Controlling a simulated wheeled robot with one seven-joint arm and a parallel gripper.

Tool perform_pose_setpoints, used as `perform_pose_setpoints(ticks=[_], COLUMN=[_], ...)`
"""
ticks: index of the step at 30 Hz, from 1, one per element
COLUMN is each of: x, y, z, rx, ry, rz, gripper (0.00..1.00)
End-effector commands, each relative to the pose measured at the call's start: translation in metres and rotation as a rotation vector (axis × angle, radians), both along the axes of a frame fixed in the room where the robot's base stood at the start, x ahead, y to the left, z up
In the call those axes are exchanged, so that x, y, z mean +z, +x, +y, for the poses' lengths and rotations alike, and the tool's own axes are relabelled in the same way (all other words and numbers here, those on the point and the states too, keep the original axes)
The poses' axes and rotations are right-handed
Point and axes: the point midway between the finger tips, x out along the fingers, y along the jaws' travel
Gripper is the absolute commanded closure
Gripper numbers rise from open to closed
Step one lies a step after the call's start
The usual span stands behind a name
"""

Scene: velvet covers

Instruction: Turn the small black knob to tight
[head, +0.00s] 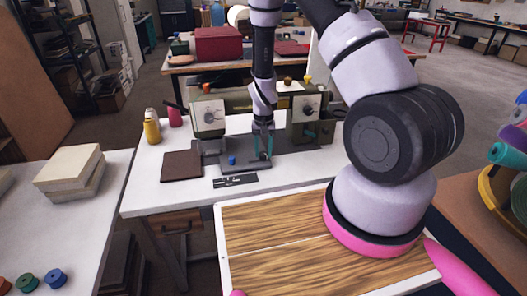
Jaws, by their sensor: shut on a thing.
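My gripper (264,155) points down at the dark grey plate (245,174) of the machine on the white table. It is shut on a small dark thing at the plate's right side, which looks like the small black knob (264,159). The fingers hide most of it, and its turn cannot be read. A small blue knob (232,160) stands on the plate to the left of my gripper. A black strip with pale marks (235,181) lies in front of the plate; its marks are too small to read.
The machine has a left housing with a dial (209,117) and a right one with a dial (307,112). The front table strip is clear.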

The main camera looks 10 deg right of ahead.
Motion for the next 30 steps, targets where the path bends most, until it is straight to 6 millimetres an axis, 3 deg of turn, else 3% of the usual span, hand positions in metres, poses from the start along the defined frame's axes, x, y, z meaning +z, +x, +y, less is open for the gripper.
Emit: perform_pose_setpoints(ticks=[4, 5, 6, 7, 19, 30], x=[0.0, 0.0, 0.0, 0.0, 0.008, 0.078], y=[0.0, 0.0, 0.0, 0.0, 0.001, 0.001], z=[0.0, 0.0, 0.0, 0.0, 0.0, 0.001], rx=[0.001, 0.001, 0.001, 0.001, 0.002, 0.003], ry=[0.0, 0.0, 0.0, 0.0, 0.0, 0.001], rz=[-0.001, -0.001, -0.001, -0.001, -0.003, -0.005], gripper=[1.0, 0.44, 0.29, 0.26, 0.26, 0.26])
